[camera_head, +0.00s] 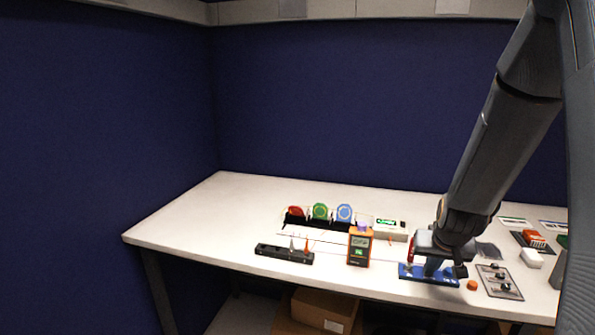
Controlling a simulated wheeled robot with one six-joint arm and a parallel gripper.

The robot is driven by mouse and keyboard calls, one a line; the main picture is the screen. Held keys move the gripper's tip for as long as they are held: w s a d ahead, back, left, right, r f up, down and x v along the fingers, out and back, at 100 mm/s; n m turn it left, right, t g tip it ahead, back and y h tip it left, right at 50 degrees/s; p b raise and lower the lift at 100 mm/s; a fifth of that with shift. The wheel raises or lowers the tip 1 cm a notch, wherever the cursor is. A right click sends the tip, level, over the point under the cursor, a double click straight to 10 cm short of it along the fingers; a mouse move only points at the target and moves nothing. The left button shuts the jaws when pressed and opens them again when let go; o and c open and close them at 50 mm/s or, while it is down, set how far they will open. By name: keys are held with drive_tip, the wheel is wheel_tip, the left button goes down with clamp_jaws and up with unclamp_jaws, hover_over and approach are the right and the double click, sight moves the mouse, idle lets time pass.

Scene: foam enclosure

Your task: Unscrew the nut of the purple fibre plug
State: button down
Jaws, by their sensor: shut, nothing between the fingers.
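A small purple part (362,224) shows just above the top of an orange handheld meter (360,247). It may be the purple fibre plug, but it is too small to make out a nut. My gripper (434,266) points down over a blue fixture (415,273) at the right of the table, to the right of the meter. My gripper is shut, with nothing seen between its fingers. The arm and gripper hide part of the blue fixture and what lies behind them.
A black rack with red, green and blue discs (320,213) stands behind a black tray (284,254) on the white table (205,222). An orange cap (472,285) and a switch panel (499,282) lie right of the fixture. The table's left part is clear.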

drive_tip(key=shift+s+d+b, duration=0.1)
drive_tip(key=shift+d+b, duration=0.45)
drive_tip(key=shift+b, duration=1.55)
drive_tip(key=shift+s, duration=0.45)
wheel_tip(320, 180, up, 6)
drive_tip(key=p, duration=0.7)
